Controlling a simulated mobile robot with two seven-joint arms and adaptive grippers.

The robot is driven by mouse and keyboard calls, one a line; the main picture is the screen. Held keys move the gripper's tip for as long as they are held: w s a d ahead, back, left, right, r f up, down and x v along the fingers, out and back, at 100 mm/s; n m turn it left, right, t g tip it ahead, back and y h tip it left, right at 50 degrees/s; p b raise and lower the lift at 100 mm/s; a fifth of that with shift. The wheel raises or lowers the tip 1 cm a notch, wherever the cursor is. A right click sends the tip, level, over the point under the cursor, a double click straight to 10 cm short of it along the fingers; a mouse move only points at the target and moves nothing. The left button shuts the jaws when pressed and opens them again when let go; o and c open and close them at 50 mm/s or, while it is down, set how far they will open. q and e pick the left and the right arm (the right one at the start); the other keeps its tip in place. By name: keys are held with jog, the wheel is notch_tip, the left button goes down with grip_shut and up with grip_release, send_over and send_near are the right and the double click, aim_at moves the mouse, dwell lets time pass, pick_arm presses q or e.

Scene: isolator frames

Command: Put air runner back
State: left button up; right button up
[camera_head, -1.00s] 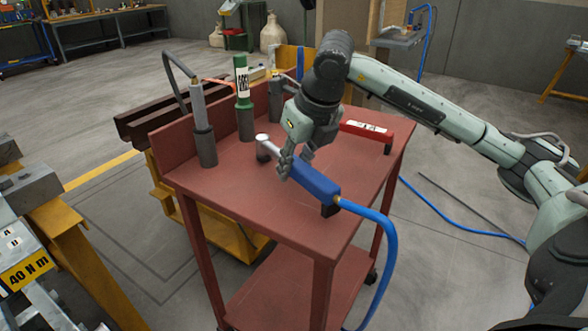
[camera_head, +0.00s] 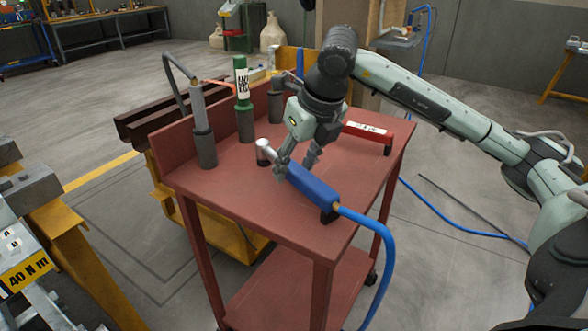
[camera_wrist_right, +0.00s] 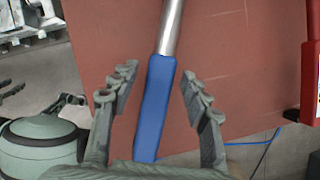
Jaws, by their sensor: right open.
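The air runner, a tool with a blue handle (camera_head: 312,187) and a silver head (camera_head: 265,146), lies on the red cart (camera_head: 240,200). Black supports sit under its ends, and a blue hose (camera_head: 388,240) runs from its near end. My right gripper (camera_head: 298,172) is open at the handle, pointing down. In the right wrist view the open fingers (camera_wrist_right: 158,95) stand on either side of the blue handle (camera_wrist_right: 155,105), with gaps showing, so it is not clamped. My left gripper is not in the head view; pale green parts of mine at the wrist view's lower left are unclear.
A red tool (camera_head: 368,132) lies on the cart right of my right gripper. Dark holders on the cart's back left hold a grey tool (camera_head: 198,104) and a green cylinder (camera_head: 242,80). The cart's front left top is bare. A yellow frame (camera_head: 75,235) stands left.

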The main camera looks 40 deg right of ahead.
jog(key=v, duration=1)
jog(key=shift+p, duration=0.3)
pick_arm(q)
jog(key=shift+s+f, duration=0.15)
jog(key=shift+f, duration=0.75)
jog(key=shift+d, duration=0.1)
pick_arm(e)
jog(key=shift+s, duration=0.1)
